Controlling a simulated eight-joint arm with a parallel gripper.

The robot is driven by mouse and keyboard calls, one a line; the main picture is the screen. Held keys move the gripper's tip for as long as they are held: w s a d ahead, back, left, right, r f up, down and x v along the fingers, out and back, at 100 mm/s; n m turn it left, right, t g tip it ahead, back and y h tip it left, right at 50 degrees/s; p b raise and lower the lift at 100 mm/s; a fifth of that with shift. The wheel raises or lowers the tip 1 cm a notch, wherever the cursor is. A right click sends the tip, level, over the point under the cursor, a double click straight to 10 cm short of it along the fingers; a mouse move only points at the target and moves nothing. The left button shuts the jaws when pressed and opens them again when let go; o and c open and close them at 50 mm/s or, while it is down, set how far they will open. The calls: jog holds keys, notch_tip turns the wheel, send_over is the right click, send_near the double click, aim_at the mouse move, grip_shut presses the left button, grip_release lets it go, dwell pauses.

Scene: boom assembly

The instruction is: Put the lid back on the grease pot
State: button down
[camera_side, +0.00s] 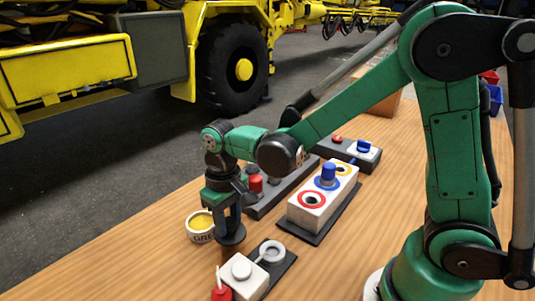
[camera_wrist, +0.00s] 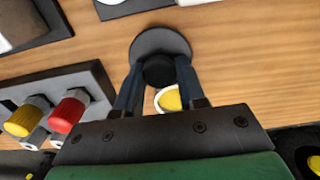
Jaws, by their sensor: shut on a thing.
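The grease pot (camera_side: 201,236) is a small white open tub of yellow grease with dark lettering, standing on the wooden table. In the wrist view its yellow grease (camera_wrist: 170,99) shows between my fingers, partly hidden by my gripper. The lid (camera_side: 232,239) is a dark round disc with a knob. It also shows in the wrist view (camera_wrist: 160,37). My gripper (camera_side: 230,215), seen in the wrist view (camera_wrist: 158,72) too, points down and is shut on the lid's knob. The lid is off the pot, just right of it in the side view. Its height above the table is hard to tell.
A white block with a blue knob (camera_side: 328,174) stands to the right. A dark panel with a red knob (camera_side: 256,184) is behind my gripper. A white block with a ring (camera_side: 271,252) and a red bottle (camera_side: 221,292) are in front.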

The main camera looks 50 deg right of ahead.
jog(key=shift+r, duration=0.15)
jog(key=w+a+r, duration=0.1)
jog(key=w+r, duration=0.4)
jog(key=w, duration=0.3)
jog(key=shift+g, duration=0.4)
jog(key=shift+s+f, duration=0.2)
jog(key=shift+f, duration=2.05)
jog(key=shift+f, duration=0.8)
jog(key=shift+c, duration=2.1)
grip_release()
notch_tip(320, 180, up, 7)
